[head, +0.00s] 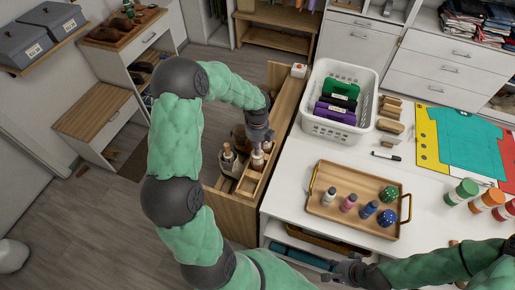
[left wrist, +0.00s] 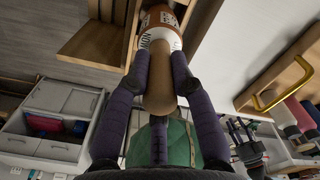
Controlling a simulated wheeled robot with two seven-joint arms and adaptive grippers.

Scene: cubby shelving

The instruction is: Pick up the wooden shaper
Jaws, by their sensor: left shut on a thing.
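My left gripper (head: 259,147) reaches down into the narrow wooden cubby unit (head: 285,108) beside the white table. In the left wrist view its two fingers (left wrist: 160,75) are shut on a tan, smooth bottle-shaped thing (left wrist: 160,98). A white band with dark print and an orange part (left wrist: 160,28) show beyond the tan end. I cannot tell for sure whether this is the wooden shaper. In the head view the held thing (head: 257,163) is partly hidden under the gripper. My right gripper (head: 345,271) is low at the table's front edge; its fingers are unclear.
Another bottle (head: 228,157) stands close left of my left gripper. A white basket (head: 341,98) and a wooden tray (head: 329,207) with small bottles stand on the table. Wooden blocks (head: 389,108) lie right of the basket. The cubby's wooden walls are close around the left gripper.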

